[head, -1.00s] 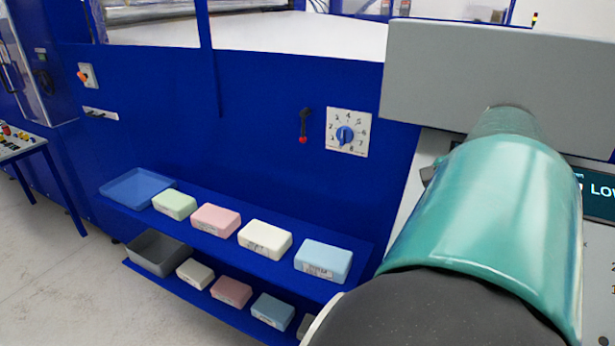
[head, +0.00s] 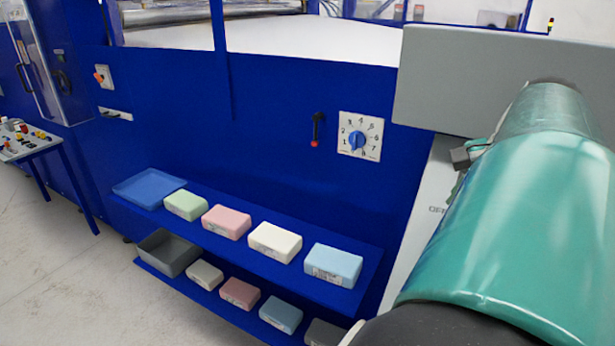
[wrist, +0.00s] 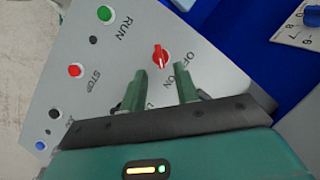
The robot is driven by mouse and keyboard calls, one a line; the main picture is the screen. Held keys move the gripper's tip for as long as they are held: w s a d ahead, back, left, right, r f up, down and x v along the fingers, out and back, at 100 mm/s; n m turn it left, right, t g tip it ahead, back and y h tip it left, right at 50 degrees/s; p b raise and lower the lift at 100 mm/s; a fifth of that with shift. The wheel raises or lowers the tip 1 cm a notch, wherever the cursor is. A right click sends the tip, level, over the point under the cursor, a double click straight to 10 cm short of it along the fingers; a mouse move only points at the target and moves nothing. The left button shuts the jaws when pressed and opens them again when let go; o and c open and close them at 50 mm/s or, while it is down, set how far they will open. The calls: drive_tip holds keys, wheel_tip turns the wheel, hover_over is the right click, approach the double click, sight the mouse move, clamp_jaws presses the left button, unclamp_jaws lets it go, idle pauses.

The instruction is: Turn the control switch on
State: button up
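The control switch (wrist: 160,55) is a red rotary knob on a light grey panel (wrist: 122,62), with the words OFF and ON beside it, in the wrist view. My gripper (wrist: 161,84) is open, its two green fingers apart and empty. The fingertips appear just below the switch in the picture, with the knob above the gap between them. Contact cannot be told.
A green RUN button (wrist: 104,13) and a red STOP button (wrist: 74,71) are on the same panel. A numbered dial (head: 358,140) and a red-tipped lever (head: 316,130) are on the blue machine wall. Shelves (head: 290,277) with foam blocks stand below.

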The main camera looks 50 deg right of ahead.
drive_tip(key=v, duration=0.8)
drive_tip(key=shift+r, duration=0.3)
